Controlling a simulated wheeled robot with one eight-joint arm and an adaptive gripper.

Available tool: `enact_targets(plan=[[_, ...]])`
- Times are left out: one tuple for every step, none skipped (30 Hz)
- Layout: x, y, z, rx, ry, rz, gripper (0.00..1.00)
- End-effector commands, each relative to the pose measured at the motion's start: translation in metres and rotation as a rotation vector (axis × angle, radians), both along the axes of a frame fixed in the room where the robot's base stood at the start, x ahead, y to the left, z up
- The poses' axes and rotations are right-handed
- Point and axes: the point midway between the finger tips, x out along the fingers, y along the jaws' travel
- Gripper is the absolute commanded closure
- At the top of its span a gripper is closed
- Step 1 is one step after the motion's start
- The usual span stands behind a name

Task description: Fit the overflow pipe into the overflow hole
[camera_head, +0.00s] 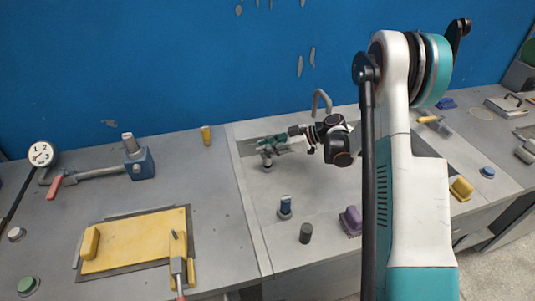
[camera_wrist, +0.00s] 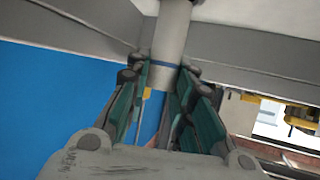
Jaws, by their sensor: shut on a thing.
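The overflow pipe (camera_wrist: 172,38) is a pale grey cylinder with a dark blue band, seen between the fingers in the wrist view. My gripper (camera_wrist: 160,76) is shut on it, with a green finger on each side. In the head view my gripper (camera_head: 270,146) is at the back left of the sunken grey basin (camera_head: 322,215). A short grey piece of the pipe (camera_head: 266,157) shows below the fingers, close to a dark round spot on the basin floor. I cannot tell whether this spot is the overflow hole or whether the pipe touches it.
A blue-and-white cylinder (camera_head: 285,207), a dark cylinder (camera_head: 306,233) and a purple block (camera_head: 351,221) stand in the basin. A curved grey tap (camera_head: 321,101) rises behind it. A yellow panel (camera_head: 135,241) and a blue vice-like block (camera_head: 139,163) lie on the left counter.

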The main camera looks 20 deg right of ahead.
Motion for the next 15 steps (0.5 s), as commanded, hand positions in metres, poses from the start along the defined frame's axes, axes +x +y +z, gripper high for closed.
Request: enact_targets(plan=[[0.0004, -0.0001, -0.0108, 0.000, 0.000, 0.000, 1.00], [0.0003, -0.0001, -0.0138, 0.000, 0.000, 0.000, 1.00], [0.0001, 0.0000, -0.0163, 0.000, 0.000, 0.000, 1.00], [0.0000, 0.0000, -0.0170, 0.000, 0.000, 0.000, 1.00], [0.0000, 0.0000, -0.0170, 0.000, 0.000, 0.000, 1.00], [-0.0001, 0.0000, -0.0163, 0.000, 0.000, 0.000, 1.00], [-0.0001, 0.0000, -0.0159, 0.000, 0.000, 0.000, 1.00], [-0.0001, 0.0000, -0.0157, 0.000, 0.000, 0.000, 1.00], [-0.0001, 0.0000, -0.0157, 0.000, 0.000, 0.000, 1.00], [-0.0001, 0.0001, -0.0156, 0.000, 0.000, 0.000, 1.00], [-0.0001, 0.0001, -0.0158, 0.000, 0.000, 0.000, 1.00], [0.0000, 0.0000, -0.0168, 0.000, 0.000, 0.000, 1.00], [0.0000, 0.0000, -0.0179, 0.000, 0.000, 0.000, 1.00], [0.0000, 0.0000, -0.0190, 0.000, 0.000, 0.000, 1.00], [0.0000, 0.0000, -0.0195, 0.000, 0.000, 0.000, 0.76]])
